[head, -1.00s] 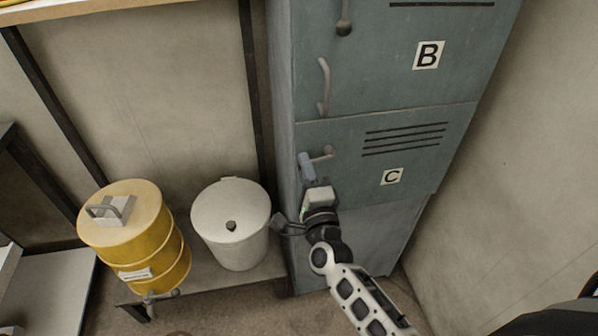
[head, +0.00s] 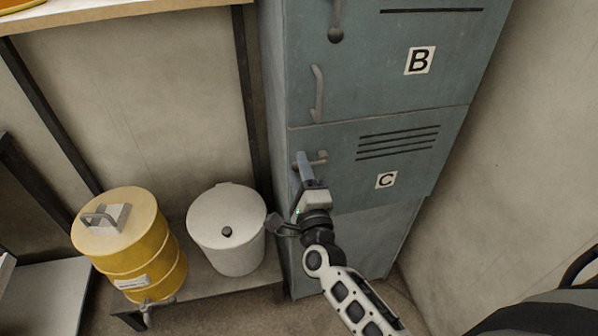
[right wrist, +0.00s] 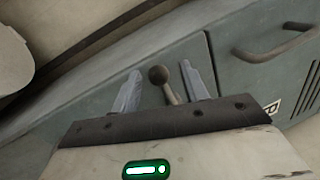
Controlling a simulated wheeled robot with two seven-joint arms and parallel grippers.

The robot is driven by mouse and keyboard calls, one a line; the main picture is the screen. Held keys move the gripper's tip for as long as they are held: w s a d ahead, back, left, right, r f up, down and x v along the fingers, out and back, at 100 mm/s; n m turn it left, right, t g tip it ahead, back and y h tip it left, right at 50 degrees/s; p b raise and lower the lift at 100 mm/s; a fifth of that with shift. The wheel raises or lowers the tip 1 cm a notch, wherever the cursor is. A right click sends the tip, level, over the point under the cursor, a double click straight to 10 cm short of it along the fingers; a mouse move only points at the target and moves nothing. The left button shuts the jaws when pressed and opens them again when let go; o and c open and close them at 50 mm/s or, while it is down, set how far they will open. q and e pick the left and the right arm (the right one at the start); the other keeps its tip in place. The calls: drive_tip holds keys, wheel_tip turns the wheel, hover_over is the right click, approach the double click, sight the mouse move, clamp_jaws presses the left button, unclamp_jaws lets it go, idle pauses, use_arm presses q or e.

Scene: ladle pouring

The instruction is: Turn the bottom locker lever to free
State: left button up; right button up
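The bottom locker door, marked C (head: 386,180), is a grey-blue panel with vent slots. Its short grey lever (head: 322,156) is at the door's upper left in the head view. My right gripper (head: 303,158) is at the lever, its fingers partly covering it. In the right wrist view the lever (right wrist: 168,84), with a round knob, stands between the two spread fingers of my right gripper (right wrist: 160,68). Gaps show between the lever and both fingers. The lever's pivot is hidden. My left gripper is in neither view.
Above is door B (head: 455,60) with a curved handle (head: 317,95) and its own lever (head: 336,33). A white lidded bin (head: 228,245) and a yellow drum (head: 150,255) stand on a low shelf at left. A bare wall (head: 500,180) is close at right.

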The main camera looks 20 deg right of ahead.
drive_tip(key=b+v, duration=0.1)
drive_tip(key=v, duration=0.6)
drive_tip(key=shift+s, duration=0.25)
drive_tip(key=shift+a, duration=0.15)
